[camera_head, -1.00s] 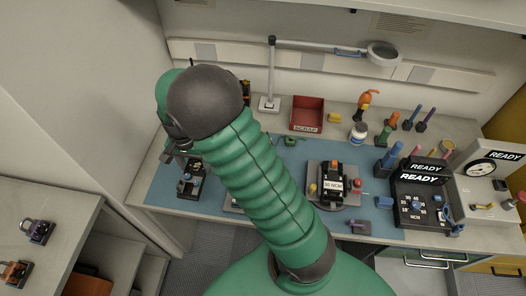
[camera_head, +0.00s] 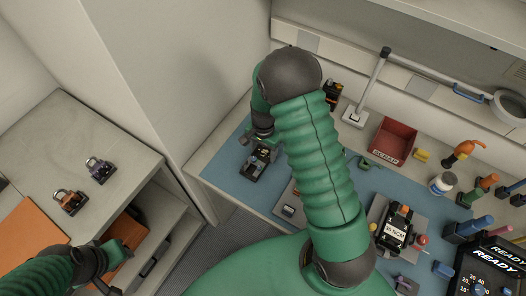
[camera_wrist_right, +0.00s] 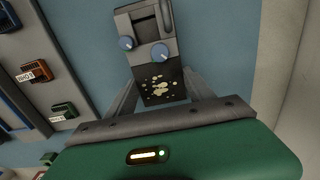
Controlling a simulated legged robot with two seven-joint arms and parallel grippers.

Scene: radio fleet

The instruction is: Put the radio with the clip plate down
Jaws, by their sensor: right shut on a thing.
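My right gripper (camera_head: 262,137) is at the left end of the blue work mat (camera_head: 222,165). It is shut on a dark radio (camera_head: 257,163). In the right wrist view the radio is grey with two blue knobs (camera_wrist_right: 160,52) and a dark, yellow-speckled end (camera_wrist_right: 161,87) between the fingers. The blue mat lies behind it; I cannot tell whether the radio touches it. Which part is the clip plate is unclear. My left gripper (camera_head: 112,278) is low at the left by the shelf; its fingers are too small and dark to read.
An orange piece (camera_head: 125,238) is in the shelf below. A red scrap bin (camera_head: 393,140), a lamp base (camera_head: 355,116) and a device in a fixture (camera_head: 397,228) are to the right.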

